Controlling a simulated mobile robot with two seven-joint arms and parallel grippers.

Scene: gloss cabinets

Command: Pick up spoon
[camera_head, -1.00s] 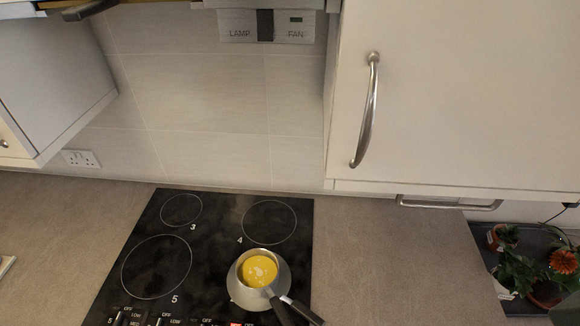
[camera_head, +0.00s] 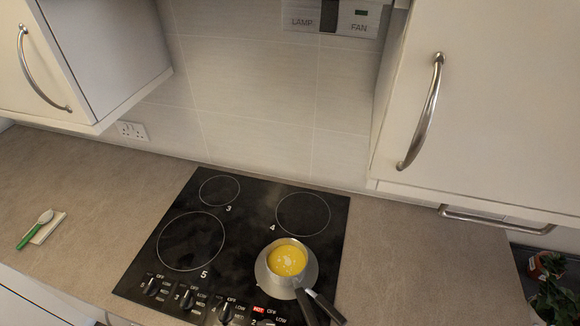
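A spoon (camera_head: 35,229) with a green handle and a pale bowl lies on a small light rest on the counter at the far left. Its handle points down toward the counter's front edge, and its bowl is at the upper right end. Neither of my grippers shows in the head view, so where they are relative to the spoon cannot be seen.
A black hob (camera_head: 170,275) with several rings and front knobs sits in the middle of the counter (camera_head: 110,190). A metal pan (camera_head: 264,274) with yellow liquid stands on it, dark handle pointing front right. Cabinets (camera_head: 480,120) hang above. A plant (camera_head: 552,300) is at lower right.

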